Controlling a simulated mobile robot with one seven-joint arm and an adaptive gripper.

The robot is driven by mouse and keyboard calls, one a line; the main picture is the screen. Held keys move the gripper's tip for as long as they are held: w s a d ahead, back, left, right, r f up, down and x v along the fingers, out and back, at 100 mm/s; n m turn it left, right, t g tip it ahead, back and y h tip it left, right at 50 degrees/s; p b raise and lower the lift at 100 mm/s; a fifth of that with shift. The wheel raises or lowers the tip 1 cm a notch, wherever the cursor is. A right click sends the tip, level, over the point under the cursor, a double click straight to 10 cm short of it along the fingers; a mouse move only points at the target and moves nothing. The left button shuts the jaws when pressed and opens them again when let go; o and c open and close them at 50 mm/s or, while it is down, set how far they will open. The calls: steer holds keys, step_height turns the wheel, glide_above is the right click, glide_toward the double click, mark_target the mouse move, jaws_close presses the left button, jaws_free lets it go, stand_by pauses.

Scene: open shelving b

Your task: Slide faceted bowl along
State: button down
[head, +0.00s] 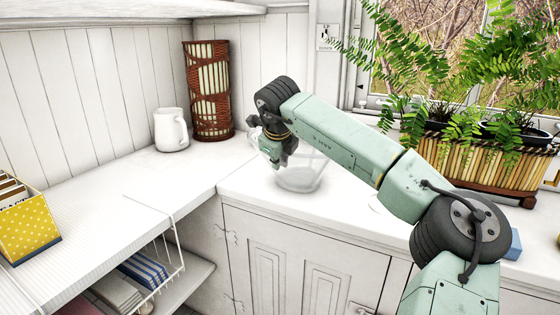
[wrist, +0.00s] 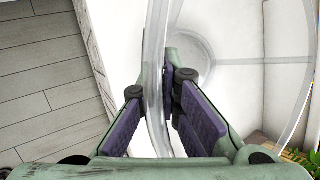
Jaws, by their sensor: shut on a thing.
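The faceted bowl (head: 300,178) is clear glass and stands on the white counter near the inner corner. It looks upright. My gripper (head: 277,160) reaches down at the bowl's left side. In the wrist view, my gripper (wrist: 165,105) has its purple-padded fingers on either side of the bowl's clear wall (wrist: 155,75), shut on it. The rest of the bowl spreads to the right in that view. My arm hides part of the bowl's far rim in the head view.
A white pitcher (head: 171,130) and a woven brown lantern (head: 209,90) stand in the corner to the left. A fern planter (head: 480,160) stands to the right by the window. A yellow dotted box (head: 27,228) sits at far left. The counter (head: 250,185) ends at a front edge close to the bowl.

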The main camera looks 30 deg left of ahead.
steer(key=c, duration=1.7)
jaws_free()
